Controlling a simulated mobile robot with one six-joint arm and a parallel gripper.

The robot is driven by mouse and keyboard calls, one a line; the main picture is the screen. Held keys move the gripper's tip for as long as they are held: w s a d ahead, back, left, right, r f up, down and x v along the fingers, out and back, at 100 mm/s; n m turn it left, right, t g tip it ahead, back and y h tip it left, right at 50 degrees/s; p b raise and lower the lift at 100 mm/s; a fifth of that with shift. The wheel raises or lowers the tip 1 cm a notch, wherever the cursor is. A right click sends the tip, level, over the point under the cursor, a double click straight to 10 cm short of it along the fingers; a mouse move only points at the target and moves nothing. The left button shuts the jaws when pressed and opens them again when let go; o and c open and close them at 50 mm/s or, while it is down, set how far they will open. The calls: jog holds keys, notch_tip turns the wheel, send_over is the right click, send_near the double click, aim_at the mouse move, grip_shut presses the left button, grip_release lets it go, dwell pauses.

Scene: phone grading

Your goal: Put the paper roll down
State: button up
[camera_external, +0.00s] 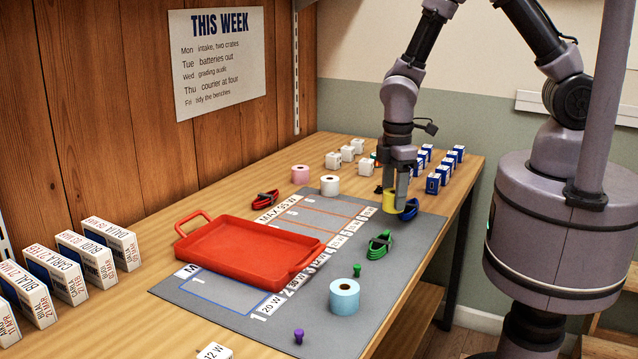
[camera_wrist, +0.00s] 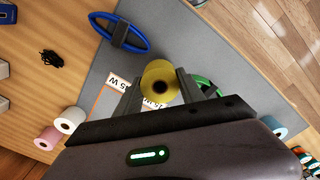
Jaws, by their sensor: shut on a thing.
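A yellow paper roll (camera_external: 388,201) is between the fingers of my gripper (camera_external: 396,198), near the far right part of the grey mat (camera_external: 420,235). In the wrist view the yellow roll (camera_wrist: 160,76) shows end-on with its dark core hole, one finger of my gripper (camera_wrist: 158,88) on each side. My gripper is shut on it. I cannot tell whether the roll touches the mat or hangs just above it.
A blue cable (camera_external: 408,210) lies right beside the roll, and a green cable (camera_external: 379,245) lies nearer. A red tray (camera_external: 245,252) covers the mat's left. White (camera_external: 330,186), pink (camera_external: 300,174) and light blue (camera_external: 344,297) rolls stand apart. Blue boxes (camera_external: 433,184) stand behind.

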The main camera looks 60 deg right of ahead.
jog(key=s, duration=0.3)
jog(key=shift+d+r, duration=0.15)
jog(key=shift+d, duration=0.2)
jog(key=w+a+r+n, duration=0.1)
jog(key=w+a, duration=1.1)
jog(key=w, duration=0.1)
notch_tip(320, 180, up, 4)
send_over(278, 260)
jog(key=shift+n, duration=0.3)
notch_tip(278, 260, down, 10)
jog(key=b, duration=0.3)
jog(key=shift+w+r, duration=0.1)
jog(key=shift+r, duration=0.05)
jog(key=o, duration=1.4)
